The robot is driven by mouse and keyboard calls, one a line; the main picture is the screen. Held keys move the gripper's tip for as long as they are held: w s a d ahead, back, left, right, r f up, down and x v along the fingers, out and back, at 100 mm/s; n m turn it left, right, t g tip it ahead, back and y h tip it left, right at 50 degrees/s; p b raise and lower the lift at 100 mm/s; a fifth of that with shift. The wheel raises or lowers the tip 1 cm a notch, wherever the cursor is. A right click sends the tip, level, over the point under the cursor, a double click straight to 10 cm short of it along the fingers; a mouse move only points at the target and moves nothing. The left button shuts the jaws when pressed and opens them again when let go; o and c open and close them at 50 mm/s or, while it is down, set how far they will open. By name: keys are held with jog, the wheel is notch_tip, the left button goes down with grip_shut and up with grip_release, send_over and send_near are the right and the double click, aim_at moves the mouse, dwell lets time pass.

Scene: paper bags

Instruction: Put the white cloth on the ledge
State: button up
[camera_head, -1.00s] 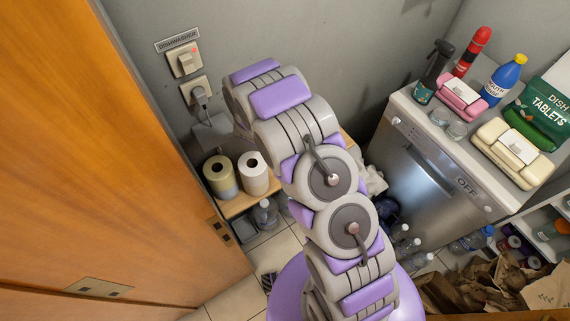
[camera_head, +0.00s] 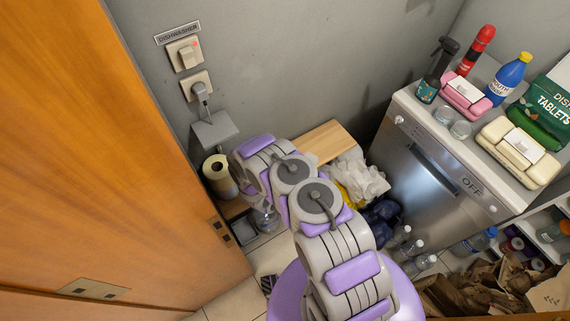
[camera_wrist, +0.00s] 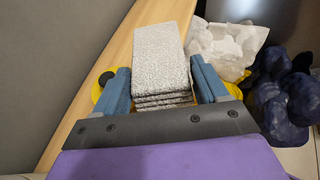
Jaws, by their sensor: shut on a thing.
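A folded whitish-grey cloth (camera_wrist: 160,60), with several stacked layers, sits between the blue fingers of my gripper (camera_wrist: 160,72) in the wrist view. My gripper is shut on it. The wooden ledge (camera_head: 322,140) runs low along the grey wall, and it also shows in the wrist view (camera_wrist: 118,48) under and left of the cloth. The cloth is over or on this ledge; I cannot tell whether they touch. My arm hides the cloth and gripper in the head view.
A paper roll (camera_head: 218,174) stands at the ledge's left end. White crumpled bags (camera_head: 358,178) and dark blue bags (camera_head: 382,215) lie right of the ledge. A dishwasher (camera_head: 425,160) stands at right, an orange wooden door (camera_head: 120,170) at left. A grey wall box (camera_head: 213,130) hangs above.

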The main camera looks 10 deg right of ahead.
jog(key=shift+s+f, duration=0.15)
jog(key=shift+f, duration=0.2)
jog(key=b, duration=0.4)
send_over(316, 153)
jog(key=shift+d+f, duration=0.1)
jog(key=shift+f, duration=0.7)
jog(key=shift+f+b, duration=1)
jog(key=shift+f, duration=0.9)
jog(key=shift+r, duration=0.15)
jog(key=o, duration=0.8)
jog(key=shift+c, duration=0.2)
